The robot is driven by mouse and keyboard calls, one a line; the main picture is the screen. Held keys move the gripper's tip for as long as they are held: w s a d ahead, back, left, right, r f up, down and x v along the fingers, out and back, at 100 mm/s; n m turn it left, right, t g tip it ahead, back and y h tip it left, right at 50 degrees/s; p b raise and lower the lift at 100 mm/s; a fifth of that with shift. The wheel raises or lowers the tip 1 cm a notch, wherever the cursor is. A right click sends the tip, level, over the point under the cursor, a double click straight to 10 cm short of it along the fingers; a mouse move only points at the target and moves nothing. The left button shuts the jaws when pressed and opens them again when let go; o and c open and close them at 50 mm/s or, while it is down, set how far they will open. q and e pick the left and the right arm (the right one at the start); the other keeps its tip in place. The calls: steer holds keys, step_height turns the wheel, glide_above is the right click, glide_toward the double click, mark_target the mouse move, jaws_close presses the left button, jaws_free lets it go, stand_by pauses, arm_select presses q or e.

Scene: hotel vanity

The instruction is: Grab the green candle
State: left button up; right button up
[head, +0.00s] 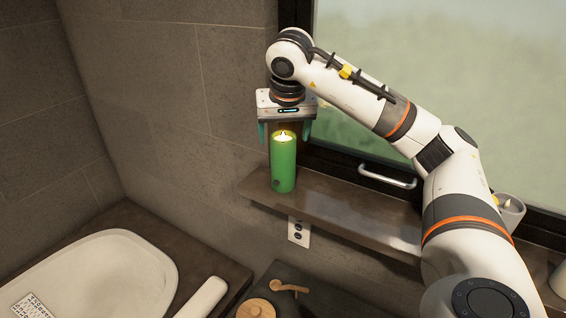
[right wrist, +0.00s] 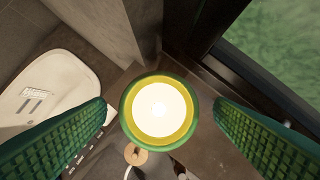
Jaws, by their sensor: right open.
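The green candle (head: 284,165) stands upright on the wall shelf, its wick lit. My right gripper (head: 284,138) points down over it, open, with the fingers on either side of the candle's top. In the right wrist view the candle (right wrist: 158,112) shows from above, with a bright top and yellow inner rim, between the two green finger pads. Gaps show between the candle and both pads. The left gripper is not in view.
The dark shelf (head: 345,213) runs right below the window, with a window handle (head: 387,177) behind it. A white basin (head: 95,275) and a wooden lid (head: 256,309) are below.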

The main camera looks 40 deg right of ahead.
mark_target(283, 162)
steer(key=shift+d+f+p, duration=0.1)
steer(key=shift+f+p, duration=0.2)
steer(key=shift+f, duration=0.3)
steer(key=p+x, duration=0.1)
steer(key=x, duration=0.2)
steer(key=shift+f, duration=0.3)
steer(key=shift+w+f, duration=0.15)
steer(key=shift+f, duration=0.2)
steer(key=shift+r, duration=0.1)
steer(key=c, duration=1.2)
